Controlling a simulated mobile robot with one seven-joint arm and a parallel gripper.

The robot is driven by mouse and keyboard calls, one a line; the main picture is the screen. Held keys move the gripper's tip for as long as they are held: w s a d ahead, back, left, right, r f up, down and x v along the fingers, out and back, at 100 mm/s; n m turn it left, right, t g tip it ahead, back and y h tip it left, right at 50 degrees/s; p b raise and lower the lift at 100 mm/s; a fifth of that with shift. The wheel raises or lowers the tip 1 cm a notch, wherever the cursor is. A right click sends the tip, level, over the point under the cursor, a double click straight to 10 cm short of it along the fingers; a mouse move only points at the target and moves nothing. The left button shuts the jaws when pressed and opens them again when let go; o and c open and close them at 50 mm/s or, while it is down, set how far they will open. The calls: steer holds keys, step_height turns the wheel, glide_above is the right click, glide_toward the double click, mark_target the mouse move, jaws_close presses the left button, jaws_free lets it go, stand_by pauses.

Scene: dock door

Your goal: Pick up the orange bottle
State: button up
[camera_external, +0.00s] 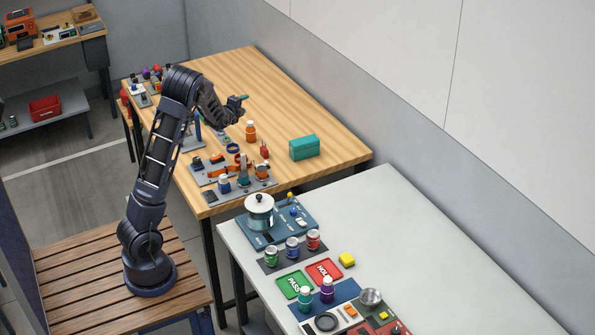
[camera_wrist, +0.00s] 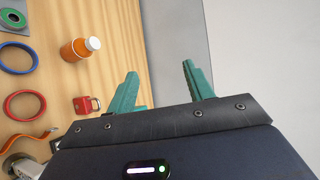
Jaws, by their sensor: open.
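The orange bottle (camera_external: 250,132) stands on the wooden table, and in the wrist view the orange bottle (camera_wrist: 75,50) shows its white cap at upper left. My gripper (camera_external: 241,99) hangs above the table, up and slightly left of the bottle in the external picture. In the wrist view my gripper (camera_wrist: 158,80) has its two teal fingers spread apart with nothing between them. The bottle lies outside the fingers, to their left, and is not touched.
A red padlock-like item (camera_wrist: 86,105), a blue ring (camera_wrist: 17,58) and a red ring (camera_wrist: 25,106) lie near the bottle. A teal box (camera_external: 304,147) stands to its right on the wooden table (camera_external: 325,121). A grey table (camera_external: 390,220) with jars and trays stands in front.

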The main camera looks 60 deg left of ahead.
steer(key=w+a+f+m+t, duration=0.1)
steer(key=a+f+m+t, duration=0.2)
steer(key=a+f+m, duration=0.55)
steer(key=m+t+h, duration=0.3)
steer(key=m+h, duration=0.5)
steer(key=m, duration=0.7)
glide_toward(248, 123)
steer(key=shift+w+a+r, duration=0.1)
steer(key=shift+w+a, duration=0.1)
steer(key=shift+w, duration=0.35)
steer(key=shift+w+a+r, duration=0.1)
steer(key=shift+w+a, duration=0.05)
steer(key=shift+w, duration=0.45)
steer(key=shift+w+f, duration=0.15)
steer(key=shift+w, duration=5.25)
jaws_close()
